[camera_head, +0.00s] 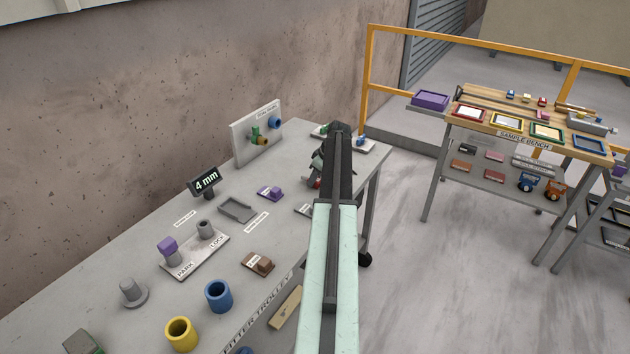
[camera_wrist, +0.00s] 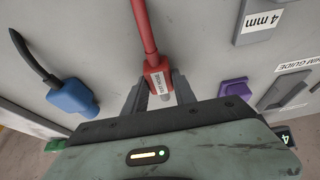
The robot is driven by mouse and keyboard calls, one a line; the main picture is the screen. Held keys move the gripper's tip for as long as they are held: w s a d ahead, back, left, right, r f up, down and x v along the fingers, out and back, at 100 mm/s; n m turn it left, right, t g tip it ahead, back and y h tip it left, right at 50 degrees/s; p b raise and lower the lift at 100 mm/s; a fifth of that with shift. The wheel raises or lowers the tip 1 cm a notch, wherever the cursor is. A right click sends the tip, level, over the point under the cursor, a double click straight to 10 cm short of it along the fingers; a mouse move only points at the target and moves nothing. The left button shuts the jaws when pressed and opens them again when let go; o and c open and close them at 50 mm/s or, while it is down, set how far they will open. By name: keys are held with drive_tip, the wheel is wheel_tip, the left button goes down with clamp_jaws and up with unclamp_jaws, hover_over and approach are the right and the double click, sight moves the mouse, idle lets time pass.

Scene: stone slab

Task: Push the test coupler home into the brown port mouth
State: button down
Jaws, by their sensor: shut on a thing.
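The test coupler, a red block with a white label (camera_wrist: 158,82), sits between the jaws of my gripper (camera_wrist: 157,92) in the wrist view. A red hose runs from it to the top edge. In the head view a little red (camera_head: 316,183) shows beside my arm, which hides most of my gripper.
A blue connector (camera_wrist: 72,98) with a black cable lies left of my gripper in the wrist view. The trolley top also holds a 4 mm sign (camera_head: 205,182), a purple block (camera_head: 271,193), a grey tray (camera_head: 251,214), and blue (camera_head: 218,297) and yellow (camera_head: 180,335) cups.

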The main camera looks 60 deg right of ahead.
wheel_tip(320, 180, up, 4)
drive_tip(key=p, duration=0.4)
drive_tip(key=shift+r, duration=0.1)
drive_tip(key=s+a, duration=0.2)
drive_tip(key=s, duration=0.2)
drive_tip(key=s+a, duration=0.3)
drive_tip(key=s, duration=0.2)
drive_tip(key=s+a, duration=0.2)
drive_tip(key=s, duration=0.3)
drive_tip(key=shift+a+r+p, duration=0.3)
drive_tip(key=shift+a+r, duration=0.05)
